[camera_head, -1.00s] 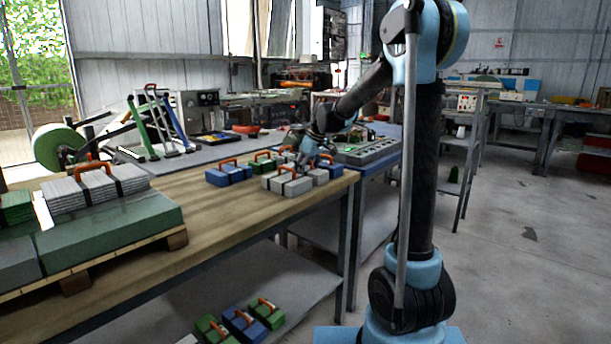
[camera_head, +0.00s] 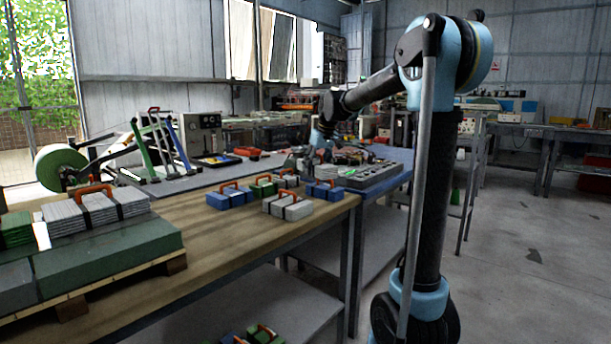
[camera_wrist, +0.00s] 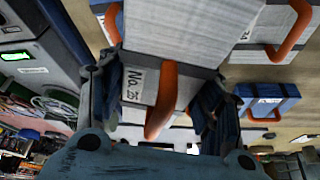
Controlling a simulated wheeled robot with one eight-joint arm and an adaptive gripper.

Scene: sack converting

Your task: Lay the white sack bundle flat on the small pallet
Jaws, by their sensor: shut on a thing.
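My gripper (camera_wrist: 158,105) is shut on a white sack bundle (camera_wrist: 185,30), which fills the top middle of the wrist view. The bundle has an orange handle and a label reading "No. 25". In the head view my gripper (camera_head: 310,160) is above the far end of the wooden table, and the held bundle is small and hard to make out there. A wooden pallet (camera_head: 176,264) lies at the near left of the table, well away from my gripper. It carries green-grey slabs (camera_head: 110,250) with a strapped whitish bundle (camera_head: 97,214) on top.
Another white bundle (camera_head: 287,208) and several blue bundles, one at the left (camera_head: 231,198), stand on the wooden table (camera_head: 215,235). A grey control panel (camera_head: 370,176) sits behind, right of my gripper. Table space between the pallet and the bundles is clear. More bundles lie on the lower shelf.

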